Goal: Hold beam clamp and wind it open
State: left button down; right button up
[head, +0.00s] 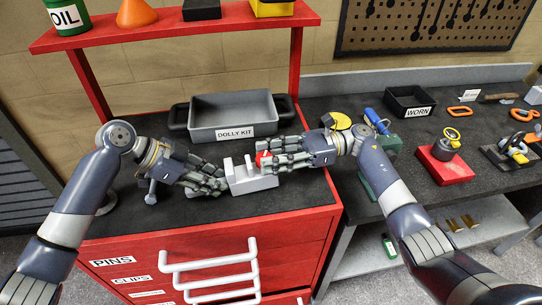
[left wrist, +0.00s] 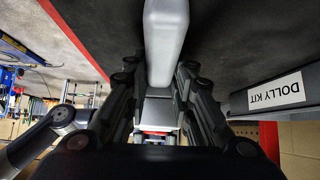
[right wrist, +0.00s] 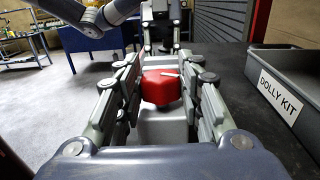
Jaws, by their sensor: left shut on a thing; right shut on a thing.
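The beam clamp (head: 246,181) is a light grey block with upright jaws on the red cabinet's dark top, near its front edge. Its red knob (head: 264,160) is on the right side, partly hidden by fingers. My left gripper (head: 222,184) is shut on the clamp's grey body from the left; the left wrist view shows the grey body (left wrist: 165,45) between the fingers. My right gripper (head: 272,163) is shut on the red knob from the right. The right wrist view shows the knob (right wrist: 161,88) between the fingers, with the grey body (right wrist: 163,128) also visible.
A grey tray labelled DOLLY KIT (head: 232,113) stands just behind the clamp. A red shelf (head: 180,23) spans above the cabinet. The bench at right holds a black bin labelled WORN (head: 408,100) and a red block (head: 445,165). Cabinet drawers (head: 210,262) lie in front.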

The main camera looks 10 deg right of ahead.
jog(key=shift+w+n+g+h, duration=0.15)
jog(key=shift+n+g, duration=0.35)
jog(key=shift+g, duration=0.3)
jog(key=shift+w+n+g+h, duration=0.15)
jog(key=shift+n+g, duration=0.35)
jog(key=shift+g, duration=0.3)
jog(key=shift+s+n+g, duration=0.1)
jog(key=shift+n+g, duration=0.2)
jog(key=shift+g, duration=0.3)
jog(key=o, duration=1.1)
notch_tip(320, 180, up, 10)
